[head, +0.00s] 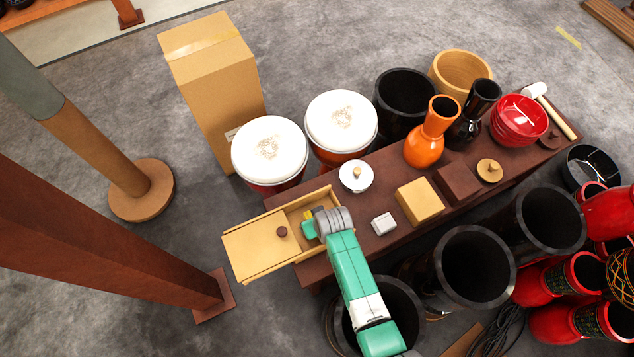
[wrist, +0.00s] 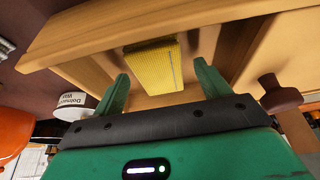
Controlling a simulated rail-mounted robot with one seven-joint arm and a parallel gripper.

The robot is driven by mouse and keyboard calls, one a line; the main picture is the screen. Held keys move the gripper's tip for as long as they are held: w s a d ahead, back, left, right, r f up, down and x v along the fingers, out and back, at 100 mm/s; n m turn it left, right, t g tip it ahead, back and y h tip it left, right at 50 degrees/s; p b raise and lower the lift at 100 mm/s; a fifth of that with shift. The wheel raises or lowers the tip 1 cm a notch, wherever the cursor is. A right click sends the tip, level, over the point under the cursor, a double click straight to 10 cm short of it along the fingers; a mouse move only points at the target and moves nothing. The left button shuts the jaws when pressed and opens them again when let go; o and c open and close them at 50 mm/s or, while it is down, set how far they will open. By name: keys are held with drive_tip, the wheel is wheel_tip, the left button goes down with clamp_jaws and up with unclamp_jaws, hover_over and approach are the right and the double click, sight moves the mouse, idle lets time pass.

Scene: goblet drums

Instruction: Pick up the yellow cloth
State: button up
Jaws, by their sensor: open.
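The yellow cloth (wrist: 152,62) is a folded, textured block in the wrist view. It lies inside an open wooden box (head: 290,210) at the left end of the dark bench. In the head view only a small yellow patch of the cloth (head: 308,214) shows beside my gripper (head: 309,222). My gripper is over the box opening. In the wrist view its two green fingers (wrist: 162,72) are spread apart, with the cloth seen between and beyond them. I cannot tell whether they touch it.
The box's lid (head: 258,248), with a dark knob (head: 282,231), covers its left part. A white round container (head: 356,177), a grey-white small box (head: 383,223) and a yellow block (head: 419,202) stand on the bench (head: 385,175). White-topped drums (head: 270,152) stand behind.

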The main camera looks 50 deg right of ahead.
drive_tip(key=shift+f, duration=0.2)
drive_tip(key=shift+c, duration=0.3)
drive_tip(key=c, duration=1)
wheel_tip(320, 180, up, 10)
drive_tip(key=p, duration=0.5)
drive_tip(key=shift+r+p, duration=0.25)
drive_tip(key=shift+p, duration=0.05)
